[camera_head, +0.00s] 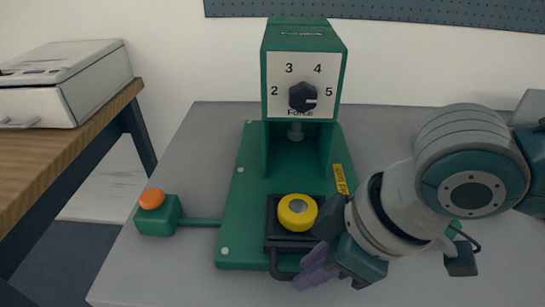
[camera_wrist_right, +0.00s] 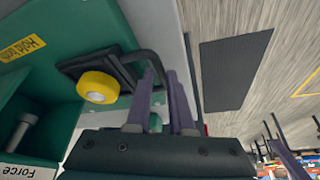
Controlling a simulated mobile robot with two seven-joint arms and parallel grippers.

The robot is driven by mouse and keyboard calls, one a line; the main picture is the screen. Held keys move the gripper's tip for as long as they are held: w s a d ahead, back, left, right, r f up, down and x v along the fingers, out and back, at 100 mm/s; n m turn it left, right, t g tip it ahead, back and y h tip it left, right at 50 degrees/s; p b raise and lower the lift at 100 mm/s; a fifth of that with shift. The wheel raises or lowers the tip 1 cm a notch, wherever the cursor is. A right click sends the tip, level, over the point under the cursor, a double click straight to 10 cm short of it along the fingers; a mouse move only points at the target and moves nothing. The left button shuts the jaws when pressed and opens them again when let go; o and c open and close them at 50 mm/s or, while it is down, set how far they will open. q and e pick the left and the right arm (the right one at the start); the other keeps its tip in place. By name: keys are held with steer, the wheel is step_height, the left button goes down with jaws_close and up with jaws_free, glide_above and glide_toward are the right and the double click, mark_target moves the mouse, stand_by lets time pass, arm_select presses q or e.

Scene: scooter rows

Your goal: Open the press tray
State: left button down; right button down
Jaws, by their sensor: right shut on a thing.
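The green press (camera_head: 240,170) stands on the grey table, with a numbered force dial (camera_head: 302,97) on its head. Its black press tray (camera_head: 277,240) is low at the front of the base and carries a yellow round part (camera_head: 297,212) with a grey centre. The tray also shows in the right wrist view (camera_wrist_right: 70,67). My right gripper (camera_head: 308,272), with purple fingers, is shut on the tray's black handle (camera_wrist_right: 153,57); the handle passes between the fingers in the wrist view. The wrist partly covers the tray's right side. My left gripper is not in view.
A green box with an orange button (camera_head: 151,198) sits left of the press, joined to it by a green bar. A white machine (camera_head: 60,85) stands on a wooden table at the left. The grey table (camera_head: 180,270) is clear at front left.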

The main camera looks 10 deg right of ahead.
steer(key=shift+s+f, duration=0.2)
steer(key=c, duration=0.8)
jaws_free()
steer(key=shift+r, duration=0.1)
steer(key=p+v, duration=0.2)
steer(key=v, duration=0.7)
steer(key=shift+r+p, duration=0.3)
steer(key=shift+r, duration=0.1)
steer(key=shift+s, duration=0.1)
